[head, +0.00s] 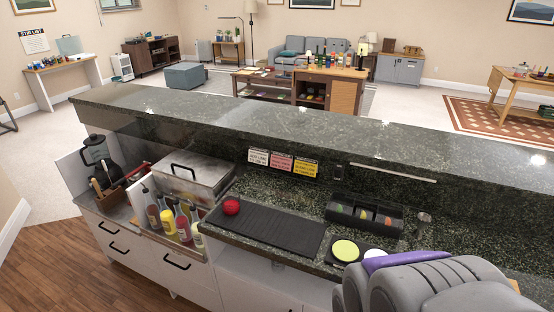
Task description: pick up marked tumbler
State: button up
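I cannot make out a clearly marked tumbler in the head view. A small grey, cup-like thing (424,226) stands on the dark counter right of the garnish caddy; it is too small to tell whether it is a tumbler or bears a mark. The grey, rounded, ribbed shape with a purple strip at the lower right looks like part of my arm. It covers the counter's right front. No gripper fingers show.
A black mat (268,231) with a red ball-like thing (231,207) lies on the dark work counter. A black garnish caddy (364,215) and a yellow-green disc (345,250) are to its right. Bottles (183,226) and a metal lidded box (192,178) stand left. A raised bar ledge (300,122) runs behind.

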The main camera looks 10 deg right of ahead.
aim_at(230, 196)
jog(key=i+j, duration=0.15)
jog(key=j, duration=0.3)
jog(key=i+j, duration=0.15)
jog(key=j, duration=0.25)
jog(key=i+j, duration=0.1)
jog(key=j, duration=0.35)
jog(key=i+j, duration=0.15)
jog(key=j, duration=0.25)
jog(key=i+j, duration=0.15)
jog(key=j, duration=0.3)
jog(key=i+j, duration=0.15)
jog(key=j, duration=0.25)
jog(key=i+j, duration=0.15)
jog(key=j, duration=0.3)
jog(key=i+j, duration=0.15)
jog(key=j, duration=0.25)
jog(key=z, duration=1.45)
jog(key=k+j+z, duration=0.2)
jog(key=j, duration=1)
jog(key=i, duration=0.15)
